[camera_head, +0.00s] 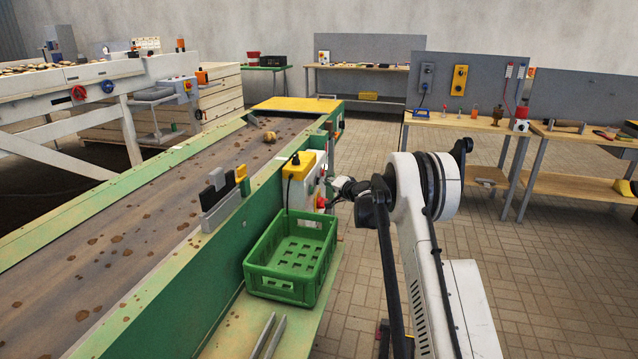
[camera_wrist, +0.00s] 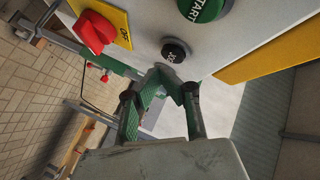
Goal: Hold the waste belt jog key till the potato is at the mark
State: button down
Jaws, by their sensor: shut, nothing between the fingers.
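The waste belt (camera_head: 150,200) is brown with dark spots and runs between green side walls. One potato (camera_head: 270,136) lies on its far part, near the right wall. A control box (camera_head: 305,188) with a yellow top hangs on the outer right side of the belt. In the wrist view its panel has a small black key (camera_wrist: 176,50) with partly legible white lettering, the likely jog key. My gripper (camera_wrist: 166,74) is shut and empty, its fingertips close below the black key; I cannot tell if they touch. My gripper (camera_head: 343,188) also shows beside the box. I cannot clearly identify the mark.
A green START button (camera_wrist: 203,8) and a red rotary switch (camera_wrist: 92,32) sit near the black key. A green crate (camera_head: 292,257) stands below the box. A yellow plate (camera_head: 298,104) covers the belt's far end. Workbenches (camera_head: 470,122) stand behind my arm at right.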

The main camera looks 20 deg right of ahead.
jog(key=shift+w+a, duration=0.1)
dwell(0.7)
jog(key=shift+w+a, duration=0.2)
jog(key=shift+a, duration=0.05)
jog(key=shift+w+a+b, duration=0.25)
jog(key=shift+a+b, duration=0.05)
jog(key=shift+a, duration=0.1)
dwell(2.4)
jog(key=shift+s+d, duration=0.1)
jog(key=shift+d, duration=0.05)
dwell(0.3)
jog(key=shift+s+d, duration=0.45)
jog(key=shift+d, duration=0.1)
jog(key=shift+s+d+b, duration=0.3)
jog(key=shift+s+d, duration=0.45)
jog(key=shift+d, duration=0.25)
jog(key=shift+s+d+b, duration=0.25)
jog(key=shift+s+d, duration=0.5)
jog(key=shift+d, duration=0.25)
